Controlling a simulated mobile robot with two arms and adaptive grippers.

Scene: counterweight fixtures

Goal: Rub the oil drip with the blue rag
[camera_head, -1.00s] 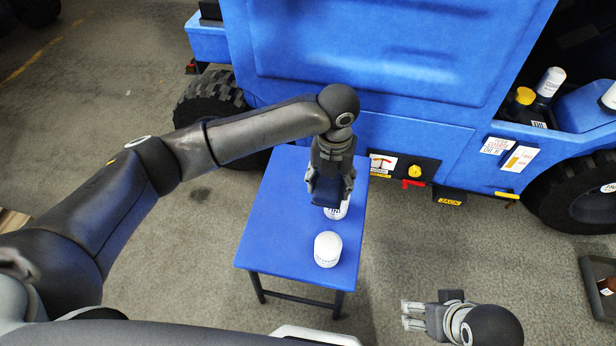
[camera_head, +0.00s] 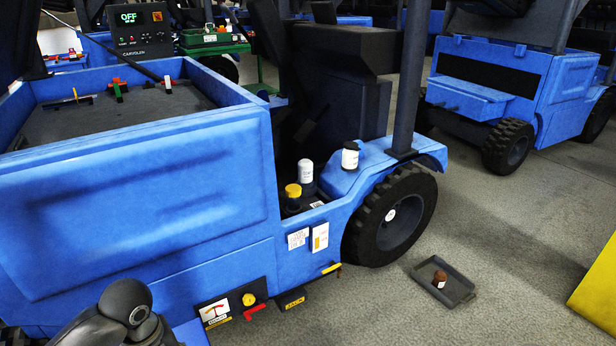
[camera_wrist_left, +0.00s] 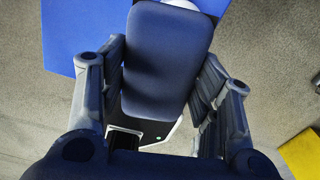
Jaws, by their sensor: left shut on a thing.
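I cannot make out the oil drip in either current view. My right gripper is in neither current view.
A blue vehicle (camera_head: 140,190) fills the left of the head view, with white and yellow-capped containers (camera_head: 293,190) on its side. A dark tray (camera_head: 458,288) holding a small brown jar (camera_head: 439,279) lies on open floor.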

